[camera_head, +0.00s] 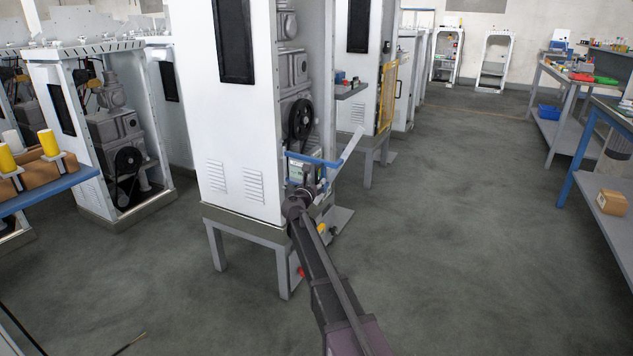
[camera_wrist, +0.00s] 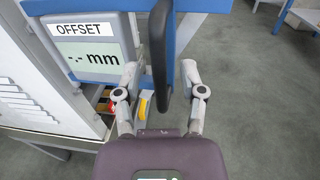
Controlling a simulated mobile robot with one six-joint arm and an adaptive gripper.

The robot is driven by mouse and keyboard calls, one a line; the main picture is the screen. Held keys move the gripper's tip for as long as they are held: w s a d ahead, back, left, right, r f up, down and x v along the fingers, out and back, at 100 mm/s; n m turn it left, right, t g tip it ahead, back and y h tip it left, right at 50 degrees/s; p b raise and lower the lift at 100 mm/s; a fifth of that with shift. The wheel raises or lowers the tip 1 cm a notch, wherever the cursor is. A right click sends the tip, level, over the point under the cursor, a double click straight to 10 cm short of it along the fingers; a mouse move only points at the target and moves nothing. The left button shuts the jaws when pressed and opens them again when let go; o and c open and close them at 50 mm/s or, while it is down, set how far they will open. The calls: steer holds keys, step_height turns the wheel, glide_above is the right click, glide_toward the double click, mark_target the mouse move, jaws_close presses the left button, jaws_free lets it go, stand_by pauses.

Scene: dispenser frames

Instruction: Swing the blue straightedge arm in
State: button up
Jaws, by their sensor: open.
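The blue straightedge arm (camera_head: 316,160) sticks out from the open side of the white dispenser cabinet (camera_head: 238,120), with a pale bar angled up at its outer end. In the wrist view, an upright blue and dark piece (camera_wrist: 158,48), apparently part of this arm, stands between my fingers. My gripper (camera_wrist: 160,78) is open around that piece, with gaps visible on both sides. In the head view my gripper (camera_head: 309,186) is just below the blue arm, and its fingertips are hard to make out. A grey display (camera_wrist: 88,45) reading "OFFSET -.- mm" is left of my gripper.
A yellow part (camera_wrist: 144,106) and a red part show below the display. The cabinet stands on a grey leg frame (camera_head: 240,232). Grey floor (camera_head: 470,190) is clear to the right, up to a blue-legged workbench (camera_head: 568,150).

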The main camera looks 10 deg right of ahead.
steer(key=shift+w+d, duration=0.25)
steer(key=shift+w, duration=0.15)
jaws_close()
